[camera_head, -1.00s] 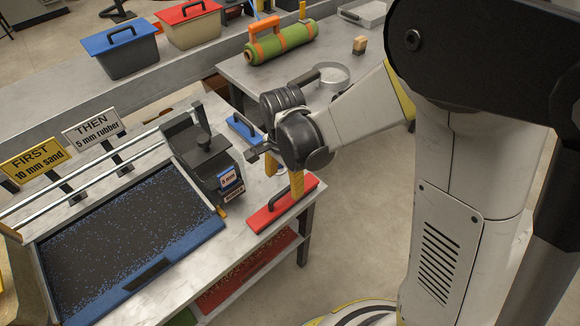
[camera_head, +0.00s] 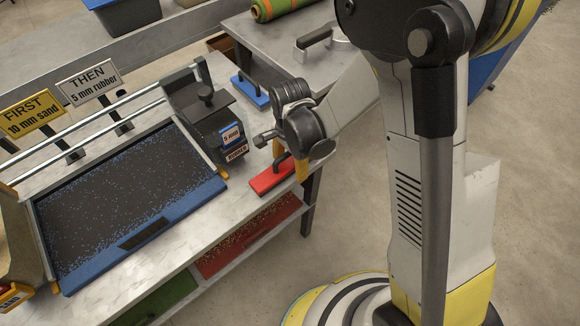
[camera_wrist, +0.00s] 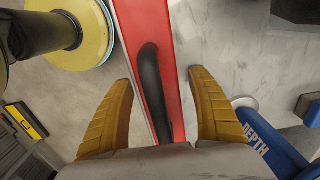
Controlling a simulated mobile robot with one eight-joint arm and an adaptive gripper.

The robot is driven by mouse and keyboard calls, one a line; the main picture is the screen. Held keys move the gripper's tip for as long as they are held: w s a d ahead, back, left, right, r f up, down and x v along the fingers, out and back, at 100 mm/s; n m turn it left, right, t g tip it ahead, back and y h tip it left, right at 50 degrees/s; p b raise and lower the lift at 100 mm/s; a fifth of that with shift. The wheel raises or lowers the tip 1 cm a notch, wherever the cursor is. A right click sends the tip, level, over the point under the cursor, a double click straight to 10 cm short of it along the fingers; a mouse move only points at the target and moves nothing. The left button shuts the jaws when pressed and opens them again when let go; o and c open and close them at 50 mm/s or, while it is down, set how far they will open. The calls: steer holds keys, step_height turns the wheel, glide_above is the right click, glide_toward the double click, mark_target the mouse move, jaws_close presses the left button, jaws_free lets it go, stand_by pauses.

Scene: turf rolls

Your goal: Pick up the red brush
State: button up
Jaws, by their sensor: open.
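The red brush (camera_head: 268,179) lies on the near right corner of the grey workbench in the head view. It is a flat red block with a dark raised handle. In the wrist view the red brush (camera_wrist: 183,75) runs up the middle, and its black handle (camera_wrist: 152,90) lies between my two yellow fingers. My gripper (camera_wrist: 163,100) is open, with one finger on each side of the brush and clear gaps beside it. In the head view my gripper (camera_head: 292,168) is over the brush, and one finger hides part of it.
A blue brush (camera_head: 250,92) lies farther back on the bench. A dark rubber hopper (camera_head: 212,125) stands left of the red brush, by a blue-framed tray (camera_head: 185,232) of dark granules. Red (camera_head: 245,238) and green trays sit on the shelf below.

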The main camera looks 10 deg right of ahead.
steer(key=shift+r, duration=0.1)
steer(key=c, duration=1.3)
steer(key=shift+o, duration=0.2)
